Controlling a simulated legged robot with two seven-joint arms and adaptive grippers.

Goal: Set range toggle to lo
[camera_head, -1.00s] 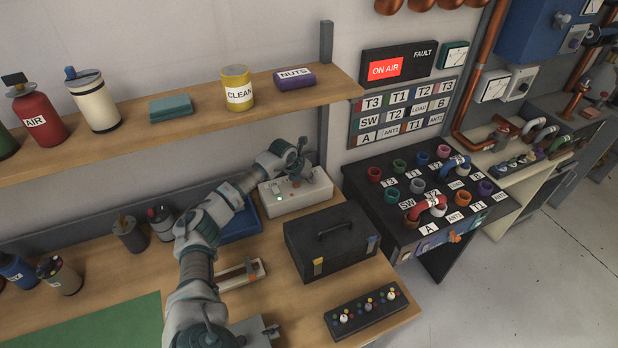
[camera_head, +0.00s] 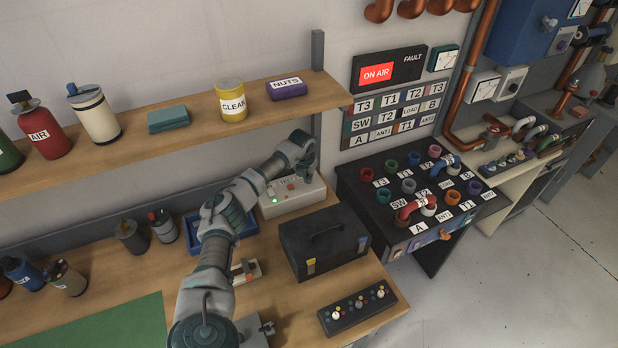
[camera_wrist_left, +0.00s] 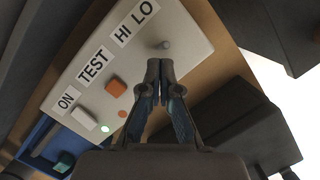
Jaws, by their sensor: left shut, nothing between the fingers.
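The pale control box (camera_head: 291,199) stands on the bench below the shelf, with a lit green lamp. In the left wrist view its face (camera_wrist_left: 100,73) carries the labels ON, TEST, HI and LO (camera_wrist_left: 144,11). A small grey toggle (camera_wrist_left: 163,45) sticks up near the HI and LO labels; which way it leans I cannot tell. My left gripper (camera_head: 307,176) is over the right part of the box. In the wrist view its shut, empty fingertips (camera_wrist_left: 160,66) lie just below the toggle in the picture; contact is unclear. My right gripper is out of view.
A black toolbox (camera_head: 325,243) stands in front of the box. A blue tray (camera_head: 240,228) lies to its left. The shelf (camera_head: 190,130) runs above and behind. A black knob panel (camera_head: 357,311) sits at the bench's front right.

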